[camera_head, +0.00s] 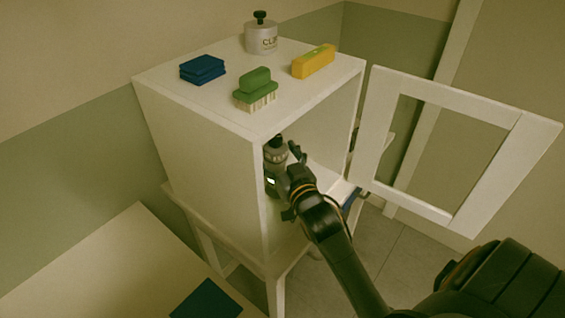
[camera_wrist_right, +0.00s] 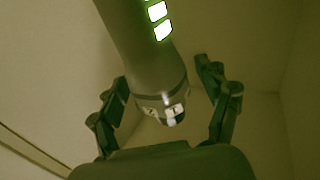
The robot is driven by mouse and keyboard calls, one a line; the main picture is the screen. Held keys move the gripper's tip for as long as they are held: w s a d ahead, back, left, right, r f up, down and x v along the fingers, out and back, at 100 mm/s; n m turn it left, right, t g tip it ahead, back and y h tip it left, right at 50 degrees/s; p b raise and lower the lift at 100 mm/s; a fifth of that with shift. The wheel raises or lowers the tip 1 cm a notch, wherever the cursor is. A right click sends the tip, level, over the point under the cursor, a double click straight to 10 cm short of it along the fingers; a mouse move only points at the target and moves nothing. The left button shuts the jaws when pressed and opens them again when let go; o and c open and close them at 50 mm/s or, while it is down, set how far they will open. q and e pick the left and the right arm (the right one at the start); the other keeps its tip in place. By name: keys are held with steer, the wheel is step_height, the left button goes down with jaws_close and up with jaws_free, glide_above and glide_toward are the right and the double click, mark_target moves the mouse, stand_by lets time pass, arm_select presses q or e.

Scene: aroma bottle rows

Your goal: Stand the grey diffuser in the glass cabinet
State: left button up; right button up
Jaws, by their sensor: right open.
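The glass cabinet (camera_head: 205,150) is a white box on legs, with its framed door (camera_head: 480,108) swung open to the right. The grey diffuser (camera_head: 274,157) is inside, near the left wall, and looks upright; its lower part is partly hidden by my gripper and the cabinet edge. My right gripper (camera_head: 291,164) reaches in through the opening beside it. In the right wrist view the diffuser (camera_wrist_right: 140,40), a grey cylinder with pale lit patches, lies between the two spread fingers (camera_wrist_right: 163,72), with gaps visible on both sides. My left gripper is not in view.
On the cabinet top are a blue sponge stack (camera_head: 202,69), a green brush (camera_head: 256,90), a yellow block (camera_head: 313,61) and a grey canister (camera_head: 261,38). A pale table (camera_head: 120,265) with a dark blue item (camera_head: 207,301) is at lower left.

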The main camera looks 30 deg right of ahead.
steer(key=s+a+b, duration=0.1)
steer(key=s, duration=1.1)
steer(key=shift+a, duration=0.35)
steer(key=shift+w, duration=0.1)
